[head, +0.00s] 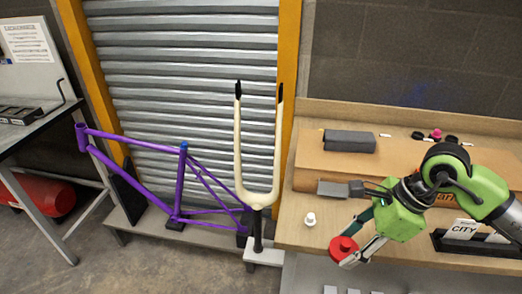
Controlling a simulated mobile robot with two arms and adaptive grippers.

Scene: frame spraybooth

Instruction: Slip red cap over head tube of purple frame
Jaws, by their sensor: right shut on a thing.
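The purple frame (178,178) stands on a low grey platform in front of the shutter. Its head tube (82,138) is at the frame's far left end, upright with a slight tilt, and no cap shows on it. A blue piece sits at the top of the seat tube (183,158). My right gripper (352,252) is shut on the red cap (342,246) above the front edge of the wooden bench. The cap is well to the right of the frame and apart from it. My left gripper is out of view.
A cream fork (259,195) stands upright between frame and bench (300,232). A white cap (310,219), a grey box (349,141) and a black bin (470,250) are on the bench. A metal table (30,135) stands left, with a red cylinder (45,196) below.

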